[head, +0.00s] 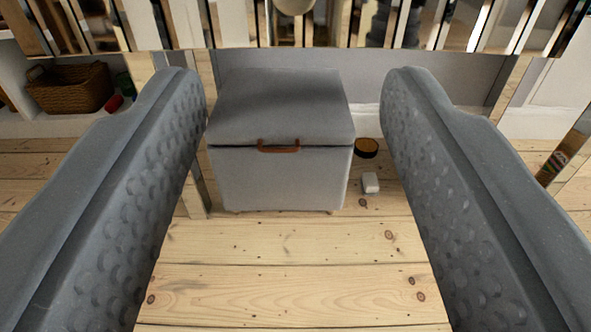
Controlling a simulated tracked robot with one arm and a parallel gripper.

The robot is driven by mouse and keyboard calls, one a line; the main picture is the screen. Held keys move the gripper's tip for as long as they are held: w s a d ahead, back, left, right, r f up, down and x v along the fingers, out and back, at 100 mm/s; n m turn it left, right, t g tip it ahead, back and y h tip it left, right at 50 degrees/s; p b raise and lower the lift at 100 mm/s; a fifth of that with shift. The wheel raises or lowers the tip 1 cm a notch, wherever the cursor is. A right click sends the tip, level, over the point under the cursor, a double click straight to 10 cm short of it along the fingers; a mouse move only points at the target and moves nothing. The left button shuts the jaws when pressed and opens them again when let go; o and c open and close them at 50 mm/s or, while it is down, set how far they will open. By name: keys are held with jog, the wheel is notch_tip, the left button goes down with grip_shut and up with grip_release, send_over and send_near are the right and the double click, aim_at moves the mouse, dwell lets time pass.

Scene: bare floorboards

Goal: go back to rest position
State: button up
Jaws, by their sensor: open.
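My gripper (295,95) is open and empty. Its two grey, dimpled fingers reach in from the left and right sides of the head view, wide apart. A grey storage box (280,180) with a closed lid and a small brown pull tab shows between the fingers, farther off on the floorboards. Nothing is between the fingertips that I can tell is touched.
A dark round thing with an orange-brown rim (366,147) and a small white block (370,183) lie right of the box. A wicker basket (70,88) sits on a white shelf at left. Slats cross the top. The floorboards (290,270) in front are clear.

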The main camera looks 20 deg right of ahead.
dwell(0.4)
jog(key=w+a+r+m+g+y, duration=0.1)
jog(key=w+a+r+m+y, duration=0.1)
jog(key=w+r, duration=0.5)
jog(key=w+a+r+m+g+y, duration=0.1)
jog(key=w+a+r+m+y, duration=0.15)
jog(key=w+r, duration=0.4)
jog(key=w+r+n+t+y+p, duration=0.1)
jog(key=w+r+n+y, duration=0.1)
jog(key=r, duration=0.9)
jog(key=w+r+n+y, duration=0.1)
jog(key=w+r+y, duration=0.1)
jog(key=r, duration=0.9)
jog(key=s+d+r+n+y, duration=0.1)
jog(key=s+d+r+n, duration=0.2)
jog(key=r, duration=0.8)
jog(key=s+d+r+n, duration=0.1)
jog(key=s+d+r, duration=0.3)
jog(key=r, duration=0.6)
jog(key=s+d+r+n+h, duration=0.1)
jog(key=s+d+r, duration=0.2)
jog(key=s+r, duration=0.3)
jog(key=s+d+r+n+h+p, duration=0.1)
jog(key=s+d+r, duration=0.3)
jog(key=s+r, duration=0.3)
jog(key=s, duration=0.3)
jog(key=shift+s+d+h, duration=0.3)
jog(key=shift+s+h, duration=0.05)
